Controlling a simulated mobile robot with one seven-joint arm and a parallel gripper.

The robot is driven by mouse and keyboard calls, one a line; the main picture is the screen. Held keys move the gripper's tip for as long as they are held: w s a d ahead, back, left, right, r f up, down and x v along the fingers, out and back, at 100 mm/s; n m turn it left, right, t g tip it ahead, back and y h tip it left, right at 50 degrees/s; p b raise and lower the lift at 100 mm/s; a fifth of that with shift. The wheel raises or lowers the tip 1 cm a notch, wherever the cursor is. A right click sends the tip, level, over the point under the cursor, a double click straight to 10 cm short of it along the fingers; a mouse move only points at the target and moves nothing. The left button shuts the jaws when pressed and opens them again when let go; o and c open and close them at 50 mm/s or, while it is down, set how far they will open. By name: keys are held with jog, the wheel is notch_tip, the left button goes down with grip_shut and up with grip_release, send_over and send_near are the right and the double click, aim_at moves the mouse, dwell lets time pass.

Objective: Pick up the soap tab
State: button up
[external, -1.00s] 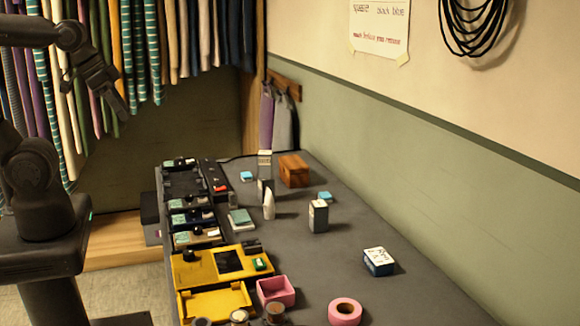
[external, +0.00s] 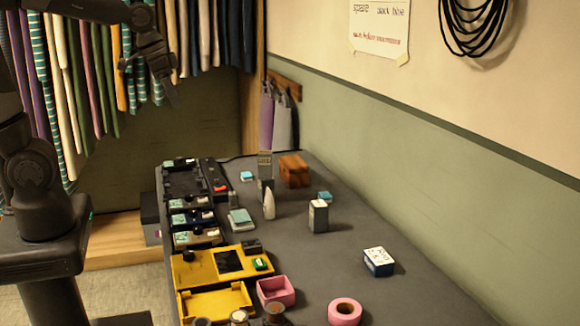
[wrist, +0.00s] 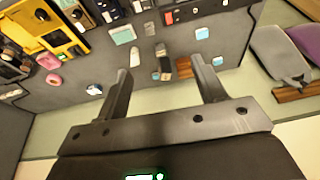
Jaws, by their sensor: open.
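No piece is clearly marked as the soap tab. Candidates are a small light-blue block (external: 246,176) at the far end of the grey table, a second small blue block (external: 325,196) near the wall, and a pale teal block (external: 240,217) beside the dark trays. In the wrist view, the far light-blue block (wrist: 202,33) and the teal block (wrist: 124,35) lie beyond the fingers. My gripper (external: 171,97) is high above the table's far left, apart from everything. In the wrist view my gripper (wrist: 160,70) is open, with nothing held.
Upright pieces, including a grey box (external: 318,216) and white cone (external: 269,206), stand mid-table near a wooden box (external: 294,171). Yellow trays (external: 215,302), a pink dish (external: 276,291) and pink ring (external: 345,312) are at the near end. The wall bounds the right side.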

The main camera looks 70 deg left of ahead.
jog(key=w+a+f+g, duration=0.1)
jog(key=w+a+f, duration=0.2)
jog(key=w, duration=0.5)
jog(key=g, duration=0.3)
send_over(248, 174)
notch_tip(248, 174, down, 16)
jog(key=f, duration=0.5)
jog(key=shift+a+f, duration=0.2)
jog(key=shift+f, duration=0.1)
jog(key=shift+d+f, duration=0.15)
jog(key=shift+f, duration=2.5)
jog(key=shift+c, duration=0.5)
jog(key=c, duration=0.9)
jog(key=shift+r, duration=0.1)
jog(key=shift+c, duration=0.2)
